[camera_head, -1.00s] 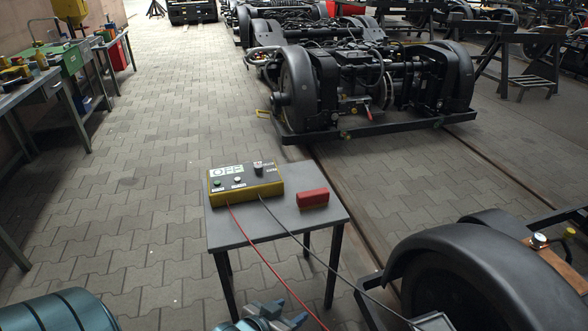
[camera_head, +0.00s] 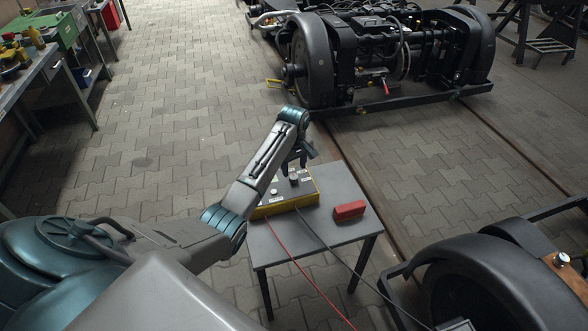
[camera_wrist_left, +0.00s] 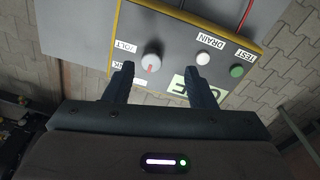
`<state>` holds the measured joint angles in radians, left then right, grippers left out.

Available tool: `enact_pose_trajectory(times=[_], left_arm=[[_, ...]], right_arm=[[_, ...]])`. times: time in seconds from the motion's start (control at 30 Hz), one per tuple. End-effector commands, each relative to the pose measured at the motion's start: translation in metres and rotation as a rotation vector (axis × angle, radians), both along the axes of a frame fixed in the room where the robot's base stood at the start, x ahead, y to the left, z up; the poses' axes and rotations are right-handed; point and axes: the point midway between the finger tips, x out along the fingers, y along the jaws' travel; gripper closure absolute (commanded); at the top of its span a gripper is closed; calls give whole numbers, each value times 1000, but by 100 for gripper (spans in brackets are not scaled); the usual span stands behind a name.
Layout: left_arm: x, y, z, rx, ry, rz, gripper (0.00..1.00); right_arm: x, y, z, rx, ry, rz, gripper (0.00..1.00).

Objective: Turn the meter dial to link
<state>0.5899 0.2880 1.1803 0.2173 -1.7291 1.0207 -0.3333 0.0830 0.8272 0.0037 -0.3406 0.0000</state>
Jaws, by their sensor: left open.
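The meter (camera_head: 285,205) is a yellow-edged grey box on a small table, partly hidden behind my left arm. Its grey round dial (camera_head: 294,180) shows near the right end. In the wrist view the dial (camera_wrist_left: 152,62) has a red mark on the side toward my gripper. A VOLT label (camera_wrist_left: 125,46) and a partly covered label ending in K (camera_wrist_left: 113,64) lie left of it. My left gripper (camera_head: 298,162) is open above the meter. Its fingertips (camera_wrist_left: 158,72) are on either side of the dial's near side; contact cannot be told. My right gripper is out of view.
The meter has a white DRAIN button (camera_wrist_left: 203,58), a green TEST button (camera_wrist_left: 236,71) and a partly hidden display. A red block (camera_head: 349,210) lies on the table (camera_head: 340,185). Red and black cables run off the front. Bogies stand behind and at right.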

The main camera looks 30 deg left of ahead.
Motion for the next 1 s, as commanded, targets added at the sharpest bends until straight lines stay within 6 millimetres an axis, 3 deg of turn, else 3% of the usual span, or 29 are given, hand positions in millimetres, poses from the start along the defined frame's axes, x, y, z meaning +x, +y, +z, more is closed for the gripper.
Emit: enact_pose_trajectory(times=[0.03, 0.13, 0.3, 0.47, 0.8, 1.0], left_arm=[[10, 6, 15, -10, 13, 44, 50], [19, 13, 30, -26, 36, 107, 50], [24, 17, 33, -37, 52, 148, 50], [23, 16, 11, -37, 54, 149, 50], [24, 16, -51, -37, 52, 147, 50], [24, 16, -68, -36, 49, 147, 50]], right_arm=[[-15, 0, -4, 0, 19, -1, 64], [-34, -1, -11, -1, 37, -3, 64], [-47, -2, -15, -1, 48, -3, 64], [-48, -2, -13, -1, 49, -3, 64], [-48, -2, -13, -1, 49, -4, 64], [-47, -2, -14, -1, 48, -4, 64]])
